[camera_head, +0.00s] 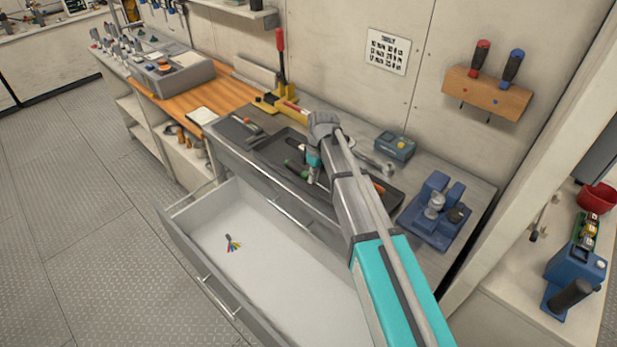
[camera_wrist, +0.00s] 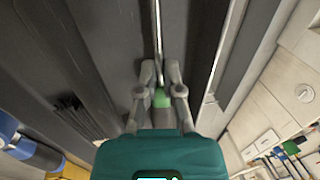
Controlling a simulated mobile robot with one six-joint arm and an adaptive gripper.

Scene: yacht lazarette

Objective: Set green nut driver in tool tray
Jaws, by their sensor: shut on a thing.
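My gripper (camera_wrist: 160,92) is shut on the green nut driver (camera_wrist: 161,98). In the wrist view its green handle sits between the two fingertips, and a thin metal shaft runs away from it. In the head view my gripper (camera_head: 312,176) is over the dark tool tray (camera_head: 405,187) on the bench, with green showing beside the fingers. My arm covers part of the tray. I cannot tell whether the driver touches the tray.
An open, pale drawer (camera_head: 262,262) with a small bunch of coloured pieces (camera_head: 233,243) juts out below the bench. A blue holder (camera_head: 432,222) stands right of the tray, and a small box with a yellow button (camera_head: 395,146) behind it. A wall rack (camera_head: 487,92) holds two screwdrivers.

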